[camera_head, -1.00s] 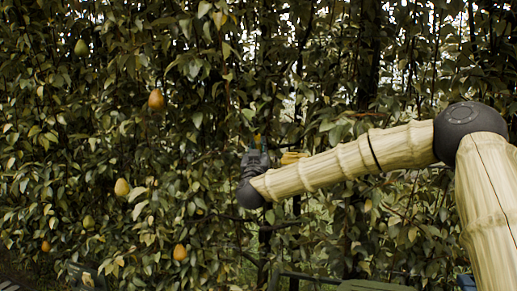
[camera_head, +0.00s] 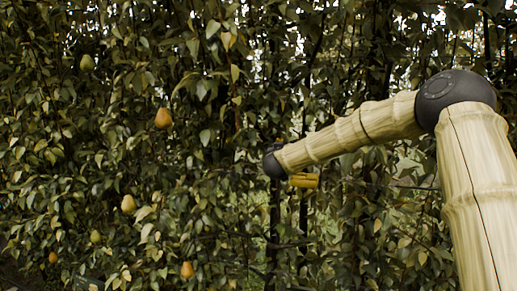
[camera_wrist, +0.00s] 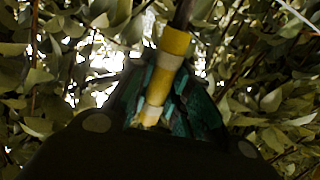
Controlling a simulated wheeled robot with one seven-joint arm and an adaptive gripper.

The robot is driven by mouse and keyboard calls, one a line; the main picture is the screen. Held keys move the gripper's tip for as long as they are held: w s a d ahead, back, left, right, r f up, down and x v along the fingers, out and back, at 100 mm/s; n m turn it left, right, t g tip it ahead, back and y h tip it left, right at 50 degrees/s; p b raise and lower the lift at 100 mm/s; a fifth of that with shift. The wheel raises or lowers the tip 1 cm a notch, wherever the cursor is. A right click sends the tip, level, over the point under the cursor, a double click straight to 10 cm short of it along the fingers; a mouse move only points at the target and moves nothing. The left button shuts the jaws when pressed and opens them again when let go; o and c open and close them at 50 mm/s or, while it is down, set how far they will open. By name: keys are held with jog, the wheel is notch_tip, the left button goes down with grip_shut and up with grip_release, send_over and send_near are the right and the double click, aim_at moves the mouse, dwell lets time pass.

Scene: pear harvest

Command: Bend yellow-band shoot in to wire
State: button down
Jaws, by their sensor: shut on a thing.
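The yellow-band shoot (camera_wrist: 175,42) shows in the wrist view as a dark stem with yellow and white bands, slanting down from the top into my gripper. My gripper (camera_wrist: 158,92) has teal fingers and is shut on the banded part. The shoot's lower end is hidden by the dark gripper body. In the head view the gripper is hidden behind my wrist and the leaves. A yellow cylinder (camera_head: 304,181) shows just under my forearm there; I cannot tell what it is. A thin pale line (camera_wrist: 299,15) at the wrist view's top right may be a wire.
A dense wall of leaves (camera_head: 130,150) fills the head view. Pears hang at the left, among them an orange one (camera_head: 163,118) and a yellow one (camera_head: 128,203). Leafy twigs (camera_wrist: 265,105) crowd both sides of the gripper in the wrist view.

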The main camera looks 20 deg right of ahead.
jog(key=shift+w+d+r, duration=0.1)
jog(key=shift+d, duration=0.2)
jog(key=shift+r, duration=0.1)
jog(key=c, duration=1.7)
grip_release()
jog(key=o, duration=0.3)
jog(key=shift+w, duration=0.15)
jog(key=shift+o, duration=0.5)
jog(key=shift+w+d+f, duration=0.1)
jog(key=shift+d+f, duration=0.1)
jog(key=shift+f, duration=0.05)
jog(key=shift+s+a+r, duration=0.15)
jog(key=shift+s+a, duration=0.35)
jog(key=v, duration=1)
jog(key=shift+s, duration=0.4)
